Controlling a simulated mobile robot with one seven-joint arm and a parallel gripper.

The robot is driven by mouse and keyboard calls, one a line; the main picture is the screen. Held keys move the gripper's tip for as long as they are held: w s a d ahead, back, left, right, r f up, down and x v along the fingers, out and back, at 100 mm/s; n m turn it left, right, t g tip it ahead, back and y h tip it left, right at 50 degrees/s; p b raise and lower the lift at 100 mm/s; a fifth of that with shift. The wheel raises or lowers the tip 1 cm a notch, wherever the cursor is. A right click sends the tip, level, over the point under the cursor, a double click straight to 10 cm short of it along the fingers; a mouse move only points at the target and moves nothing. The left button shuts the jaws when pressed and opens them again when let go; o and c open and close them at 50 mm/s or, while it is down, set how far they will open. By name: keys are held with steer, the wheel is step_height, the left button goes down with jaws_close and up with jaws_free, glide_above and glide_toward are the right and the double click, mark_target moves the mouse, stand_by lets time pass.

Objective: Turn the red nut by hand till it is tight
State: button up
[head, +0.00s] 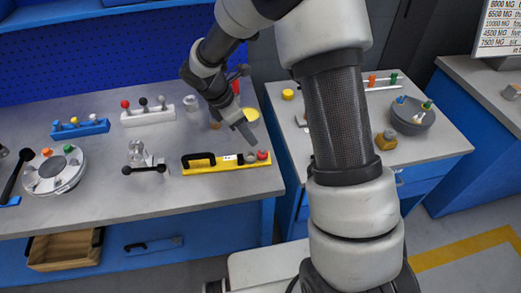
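A small red piece (262,155), which looks like the red nut, sits at the right end of a yellow bar (215,167) on the workbench. A grey round piece (251,157) stands just left of it. My gripper (250,139) points down above the bar's right end, slightly behind and left of the red piece, and appears apart from it. Its fingers show edge-on, so I cannot tell whether they are open or shut. A round grey flanged housing (55,176) with orange and green knobs sits at the left of the bench.
The bar has a black handle (197,158). A metal fitting with a black lever (146,165) stands left of it. A white rack (147,116), a blue rack (80,128) and a yellow round dish (251,115) are behind.

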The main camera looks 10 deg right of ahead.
mark_target(262, 153)
steer(key=x, duration=1.2)
steer(key=shift+w+d+f, duration=0.1)
steer(key=shift+d+f, duration=0.05)
steer(key=c, duration=1.1)
